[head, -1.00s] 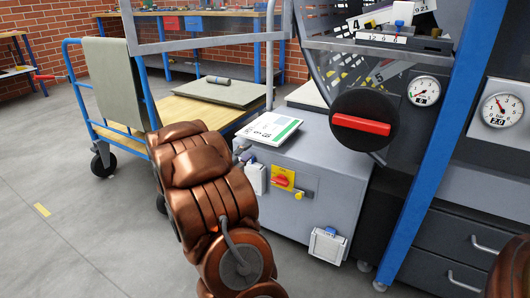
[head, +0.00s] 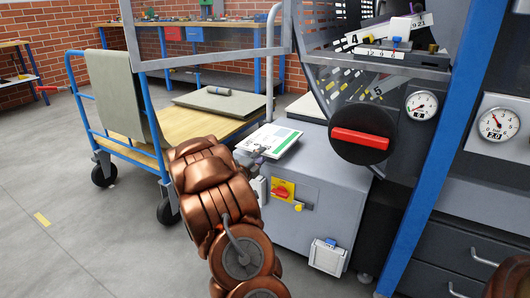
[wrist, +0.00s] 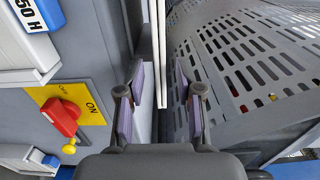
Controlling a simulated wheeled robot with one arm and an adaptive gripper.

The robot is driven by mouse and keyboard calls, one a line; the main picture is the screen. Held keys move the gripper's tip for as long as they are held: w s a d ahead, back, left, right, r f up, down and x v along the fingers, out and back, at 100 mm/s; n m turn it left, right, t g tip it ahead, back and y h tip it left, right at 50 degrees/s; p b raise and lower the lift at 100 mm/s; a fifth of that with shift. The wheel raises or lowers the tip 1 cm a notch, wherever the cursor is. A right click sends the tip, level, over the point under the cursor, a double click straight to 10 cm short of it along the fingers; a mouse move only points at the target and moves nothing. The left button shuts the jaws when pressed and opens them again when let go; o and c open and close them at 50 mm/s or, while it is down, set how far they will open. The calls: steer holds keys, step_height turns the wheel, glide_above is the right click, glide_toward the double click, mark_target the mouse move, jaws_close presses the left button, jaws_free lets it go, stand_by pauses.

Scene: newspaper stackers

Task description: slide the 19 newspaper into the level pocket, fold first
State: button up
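A white newspaper with a green patch (head: 270,139) lies flat on top of the grey cabinet (head: 330,195) in the head view; its number is too small to read. In the wrist view a thin white edge, likely this newspaper's (wrist: 160,60), reaches down between the fingers. My gripper (wrist: 162,100) is open, with one finger on each side of that edge and no clear contact. In the head view my gripper (head: 257,155) is partly hidden by my arm, at the newspaper's near side. The numbered pockets (head: 375,90) sit behind mesh; I cannot tell which is level.
A perforated grey drum cover (wrist: 245,65) is close on the right in the wrist view. The red switch (wrist: 60,115) is on the left. A black hub with a red handle (head: 363,135) stands right of the newspaper. A flat trolley (head: 150,110) stands at the left.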

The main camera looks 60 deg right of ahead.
steer(key=shift+d, duration=1)
jaws_close()
stand_by(0.4)
step_height(320, 180, up, 3)
steer(key=shift+p, duration=0.35)
